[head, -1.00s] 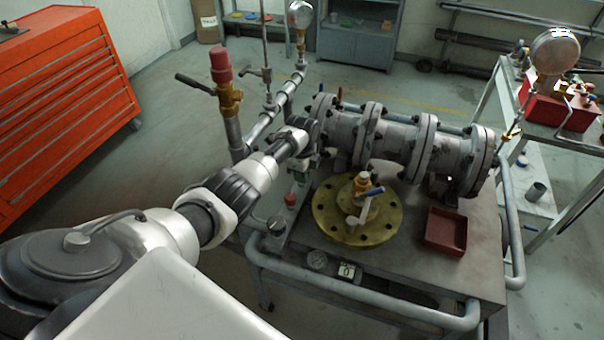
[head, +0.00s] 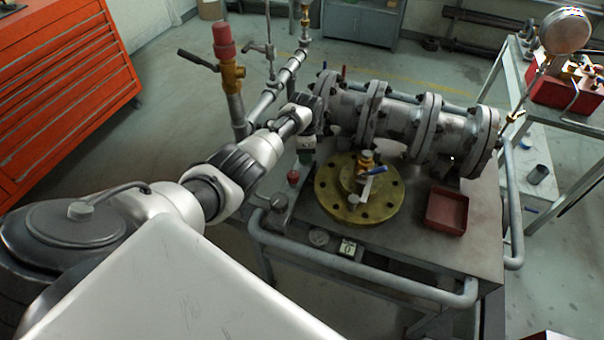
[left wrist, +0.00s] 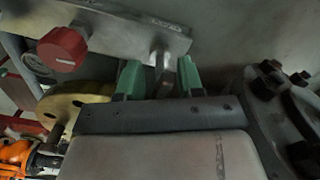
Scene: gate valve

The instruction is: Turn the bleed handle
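In the head view my left arm reaches to the left end of the grey flanged valve body (head: 400,132). My left gripper (head: 306,146) is small and partly hidden there, low beside the flange. In the left wrist view its two green fingertips (left wrist: 160,78) stand apart. A thin grey metal lever or post (left wrist: 163,52) on a labelled grey plate (left wrist: 125,30) reaches into the gap between them. It seems nearer the right finger; contact cannot be told. Whether this is the bleed handle is not clear. My right gripper is not in view.
A red knob (left wrist: 63,48) sits on the same plate; it shows in the head view too (head: 293,177). A brass flange (head: 335,205) and red tray (head: 446,211) are on the bench. A red-capped brass valve (head: 226,60) stands left of the assembly.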

